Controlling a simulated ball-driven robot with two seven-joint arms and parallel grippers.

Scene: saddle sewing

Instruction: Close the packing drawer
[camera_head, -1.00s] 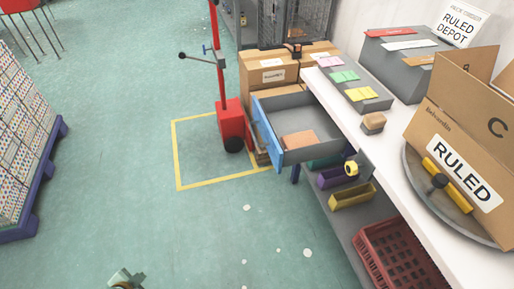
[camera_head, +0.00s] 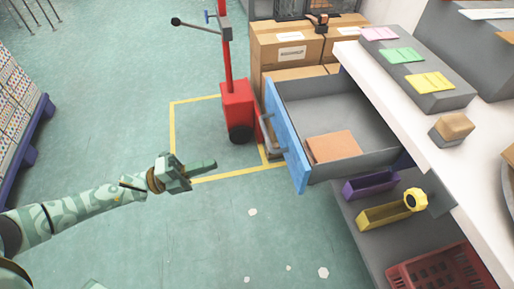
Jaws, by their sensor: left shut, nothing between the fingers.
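The packing drawer (camera_head: 365,160) is pulled well out from under the white bench. It is grey inside with a blue front panel (camera_head: 287,135) facing left and a grey bar handle (camera_head: 268,134) on that panel. My right gripper is not in view.
The white bench (camera_head: 433,160) is at the right, with coloured cards on a grey block (camera_head: 420,80). A red pallet truck (camera_head: 237,107) stands behind and left of the drawer, near cardboard boxes (camera_head: 288,48). Purple (camera_head: 370,185) and yellow bins (camera_head: 385,216) sit below. Floor at front left is clear.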

